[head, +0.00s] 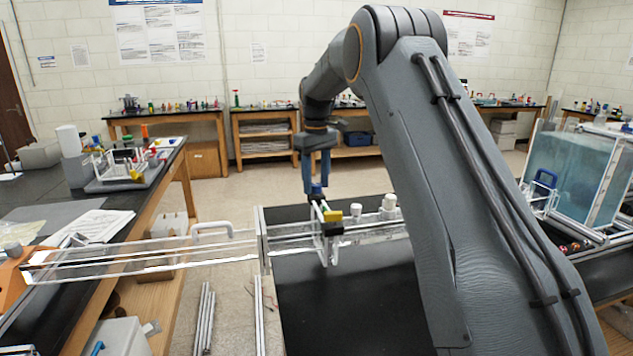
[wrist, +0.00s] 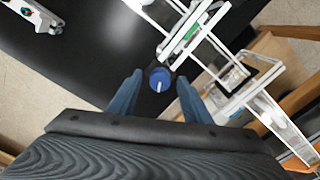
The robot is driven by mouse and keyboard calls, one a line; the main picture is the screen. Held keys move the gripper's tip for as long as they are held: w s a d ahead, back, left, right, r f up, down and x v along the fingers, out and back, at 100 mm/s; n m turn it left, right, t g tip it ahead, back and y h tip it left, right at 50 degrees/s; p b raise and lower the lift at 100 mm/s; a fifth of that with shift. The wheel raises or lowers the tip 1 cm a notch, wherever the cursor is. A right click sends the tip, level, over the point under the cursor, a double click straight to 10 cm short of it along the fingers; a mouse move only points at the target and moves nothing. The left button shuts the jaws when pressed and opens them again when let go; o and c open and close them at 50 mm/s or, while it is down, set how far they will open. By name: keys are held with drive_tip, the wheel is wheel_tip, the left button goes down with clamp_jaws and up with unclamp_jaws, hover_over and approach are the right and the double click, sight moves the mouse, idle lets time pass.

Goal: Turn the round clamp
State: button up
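The round clamp looks to be the round blue knob (wrist: 160,79) with a white mark on its top, at the end of a clear frame (wrist: 198,32) in the wrist view. In the head view a dark blue knob (head: 316,189) shows just under my gripper (head: 317,176). In the wrist view my gripper (wrist: 160,98) is open, with one blue finger on each side of the knob and a gap on both sides. I cannot tell how far down the fingers reach on the knob.
A yellow block (head: 332,216) sits beside the knob on the clear frame. A long clear rail (head: 140,258) with a white handle (head: 212,228) extends left. The black tabletop (head: 345,285) is bare in front. A water tank (head: 575,175) stands at the right.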

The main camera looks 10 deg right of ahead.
sight(316, 184)
wheel_tip(316, 184, up, 8)
drive_tip(key=b, duration=0.2)
drive_tip(key=shift+f+b, duration=0.15)
drive_tip(key=shift+b, duration=0.2)
